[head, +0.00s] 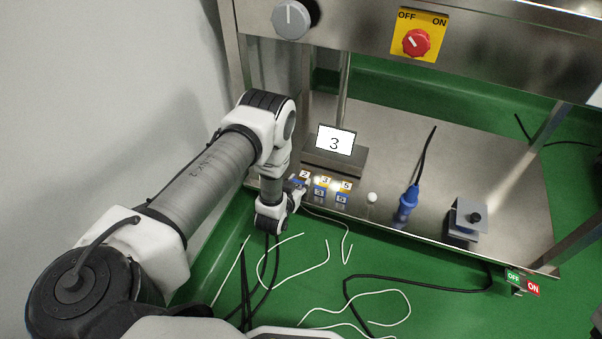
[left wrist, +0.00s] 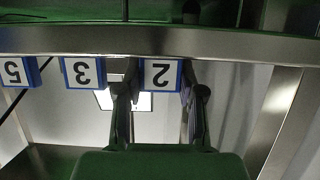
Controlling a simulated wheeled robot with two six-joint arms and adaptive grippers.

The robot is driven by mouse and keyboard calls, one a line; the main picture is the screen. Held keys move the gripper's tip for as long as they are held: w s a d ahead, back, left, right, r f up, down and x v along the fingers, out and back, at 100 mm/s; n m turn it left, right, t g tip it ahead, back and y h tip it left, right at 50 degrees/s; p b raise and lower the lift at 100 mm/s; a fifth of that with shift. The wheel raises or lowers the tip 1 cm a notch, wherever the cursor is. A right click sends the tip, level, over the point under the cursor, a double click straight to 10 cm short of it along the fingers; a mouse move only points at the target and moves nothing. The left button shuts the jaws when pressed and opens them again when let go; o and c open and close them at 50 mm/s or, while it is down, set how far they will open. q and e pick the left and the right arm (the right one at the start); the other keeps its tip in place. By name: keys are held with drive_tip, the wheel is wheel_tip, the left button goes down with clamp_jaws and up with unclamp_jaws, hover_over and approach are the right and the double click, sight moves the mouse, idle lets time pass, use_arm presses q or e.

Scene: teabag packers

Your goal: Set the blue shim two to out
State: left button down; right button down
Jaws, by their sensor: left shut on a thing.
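The blue shim two (head: 304,175) has a white face with a 2 and stands at the left end of a short row on the metal table's front edge. In the left wrist view, which is upside down, the shim (left wrist: 160,74) sits between the two fingers. My left gripper (head: 298,186) is shut on it, with a finger at each side in the left wrist view (left wrist: 160,90). To its right are shim three (head: 324,182) and shim five (head: 345,186). My right gripper does not show.
A display reading 3 (head: 335,141) stands behind the shims. A white knob (head: 372,197), a blue plug (head: 408,201) and a grey block (head: 466,219) are to the right. A red OFF/ON switch (head: 417,42) is above. White and black cords lie on the green floor.

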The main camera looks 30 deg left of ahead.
use_arm(q)
drive_tip(key=c, duration=0.7)
unclamp_jaws()
drive_tip(key=shift+s+d, duration=0.1)
drive_tip(key=shift+s, duration=0.15)
drive_tip(key=v, duration=1.2)
